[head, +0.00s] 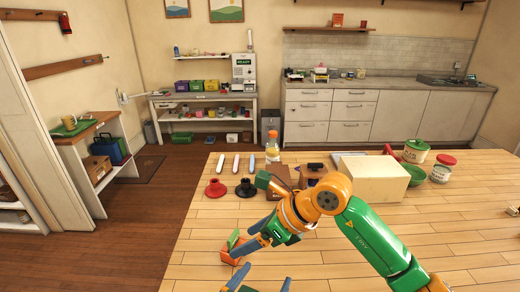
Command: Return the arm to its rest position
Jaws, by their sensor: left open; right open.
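My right arm, orange and green, reaches in from the lower right over the wooden table (460,225). Its gripper (247,240) is open and points to the lower left, above the table's left part. An orange and green object (231,253) lies just beside its fingers; I cannot tell whether they touch. The rest of the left arm is out of view.
A red (215,189) and a black (245,188) spool-like piece stand near the far left edge. Behind are an orange-topped bottle (272,150) and pale slim items. The table's right front is mostly clear.

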